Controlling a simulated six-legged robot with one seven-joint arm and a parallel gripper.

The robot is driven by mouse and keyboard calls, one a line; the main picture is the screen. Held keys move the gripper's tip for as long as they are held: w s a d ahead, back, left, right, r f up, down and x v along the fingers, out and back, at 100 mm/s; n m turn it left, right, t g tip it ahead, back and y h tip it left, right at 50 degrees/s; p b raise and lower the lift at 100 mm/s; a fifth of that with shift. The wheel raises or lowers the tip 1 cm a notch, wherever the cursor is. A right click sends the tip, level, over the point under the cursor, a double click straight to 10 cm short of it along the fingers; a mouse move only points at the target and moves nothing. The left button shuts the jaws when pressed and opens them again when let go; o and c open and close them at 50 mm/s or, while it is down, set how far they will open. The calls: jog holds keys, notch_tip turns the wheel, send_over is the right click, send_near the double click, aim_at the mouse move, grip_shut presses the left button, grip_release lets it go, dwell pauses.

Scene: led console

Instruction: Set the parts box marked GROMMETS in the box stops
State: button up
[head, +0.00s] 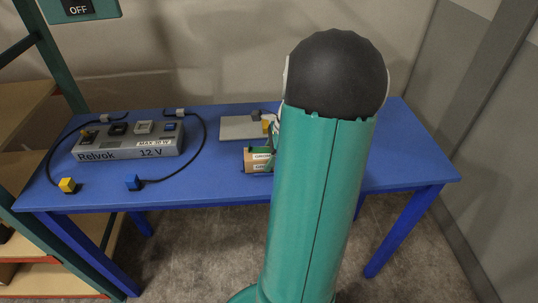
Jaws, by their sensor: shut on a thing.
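A small brown cardboard parts box (256,162) with white labels is near the middle front of the blue table, just left of my arm. The lettering on its labels is too small to read for certain. My gripper (271,148) is mostly hidden behind my large green arm link; a green part of it shows at the box's right side, shut on the box. A thin dark edge shows along the box's left side and bottom; I cannot tell whether it is the box stops, or whether the box rests on the table.
A grey console (128,148) marked Relvok 12 V stands left, with cables to a yellow plug (67,185) and a blue plug (133,182). A pale plate (236,128) lies behind the box. Shelving stands far left.

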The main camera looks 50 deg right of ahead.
jog(key=o, duration=1.2)
jog(key=shift+c, duration=0.2)
jog(key=shift+o, duration=0.4)
jog(key=shift+d+r, duration=0.1)
jog(key=shift+r, duration=0.05)
jog(key=v, duration=1.3)
jog(key=shift+r, duration=0.2)
jog(key=shift+s, duration=0.1)
